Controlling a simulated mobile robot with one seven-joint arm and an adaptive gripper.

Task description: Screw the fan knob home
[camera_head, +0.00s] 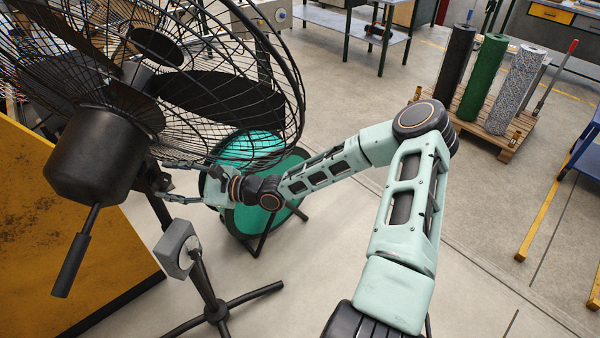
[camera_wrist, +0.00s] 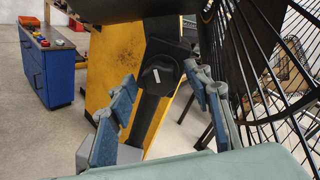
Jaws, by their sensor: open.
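The fan knob (camera_wrist: 159,76) is a dark, many-sided knob with a short white mark on its face, on the fan's black post in the wrist view. My gripper (camera_wrist: 160,82) is open, its blue-padded fingers to the left and right of the knob in that picture. No finger visibly touches it; how far the fingertips reach around it I cannot tell. In the head view my gripper (camera_head: 163,181) points left at the post (camera_head: 159,207) below the fan cage (camera_head: 262,80). The knob is not clearly visible there.
The fan's black motor housing (camera_head: 95,160) and handle (camera_head: 75,262) hang at the left, before a yellow panel (camera_head: 45,220). A green round object (camera_head: 262,215) is behind my wrist.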

